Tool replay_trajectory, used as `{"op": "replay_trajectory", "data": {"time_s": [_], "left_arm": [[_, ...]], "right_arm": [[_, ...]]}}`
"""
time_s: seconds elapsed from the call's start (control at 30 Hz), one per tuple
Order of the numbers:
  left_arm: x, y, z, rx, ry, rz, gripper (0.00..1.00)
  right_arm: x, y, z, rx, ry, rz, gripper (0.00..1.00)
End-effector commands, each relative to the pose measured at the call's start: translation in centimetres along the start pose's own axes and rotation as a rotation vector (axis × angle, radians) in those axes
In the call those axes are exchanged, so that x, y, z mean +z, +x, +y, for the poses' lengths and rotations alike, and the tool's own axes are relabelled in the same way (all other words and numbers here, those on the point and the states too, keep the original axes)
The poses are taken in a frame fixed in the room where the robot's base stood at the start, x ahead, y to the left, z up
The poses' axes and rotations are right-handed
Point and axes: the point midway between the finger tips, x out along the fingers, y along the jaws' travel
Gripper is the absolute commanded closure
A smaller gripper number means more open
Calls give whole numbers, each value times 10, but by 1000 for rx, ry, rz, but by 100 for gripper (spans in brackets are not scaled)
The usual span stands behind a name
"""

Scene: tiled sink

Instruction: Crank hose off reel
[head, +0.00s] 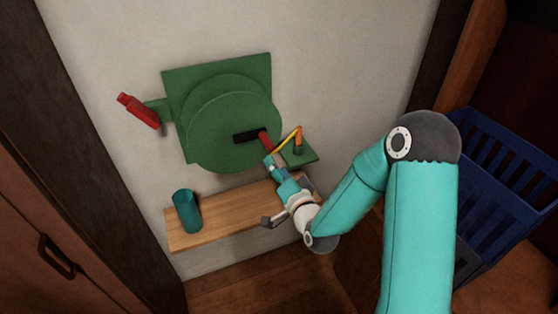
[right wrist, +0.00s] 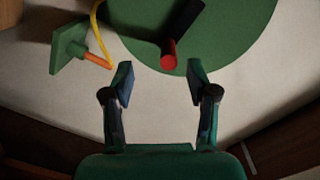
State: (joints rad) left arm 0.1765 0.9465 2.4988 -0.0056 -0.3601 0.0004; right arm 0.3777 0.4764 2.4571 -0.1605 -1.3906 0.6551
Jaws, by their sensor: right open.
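A round green reel (head: 222,125) is mounted on a green plate on the white wall; part of it fills the top of the right wrist view (right wrist: 235,45). A black crank arm (head: 246,137) on its face carries a red handle (head: 265,141). In the right wrist view the red handle (right wrist: 169,54) lies ahead of and between my open fingertips, apart from both. My right gripper (right wrist: 160,82) is open and empty, just below the handle. A yellow hose (head: 288,138) runs from the reel to an orange end piece (head: 299,146) at a small green bracket. My left gripper is not in view.
A wooden shelf (head: 235,212) holding a teal cup (head: 187,211) is below the reel. A red piece (head: 138,110) sticks out on a green arm at the reel's left. A blue crate (head: 505,185) stands at right.

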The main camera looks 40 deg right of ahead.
Motion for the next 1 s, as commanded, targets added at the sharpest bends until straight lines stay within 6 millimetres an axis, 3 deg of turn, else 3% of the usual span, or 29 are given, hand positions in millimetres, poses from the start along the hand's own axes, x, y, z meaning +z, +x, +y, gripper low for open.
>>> {"op": "replay_trajectory", "data": {"time_s": [0.1,0.27,0.73,1.0], "left_arm": [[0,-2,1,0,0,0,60],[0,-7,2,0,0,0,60],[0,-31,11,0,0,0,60],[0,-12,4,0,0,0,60]], "right_arm": [[-15,1,-9,-29,19,43,42],[-18,9,-11,-34,22,48,42],[-20,61,-13,-32,21,46,42],[-19,89,-9,-32,20,47,42]]}}
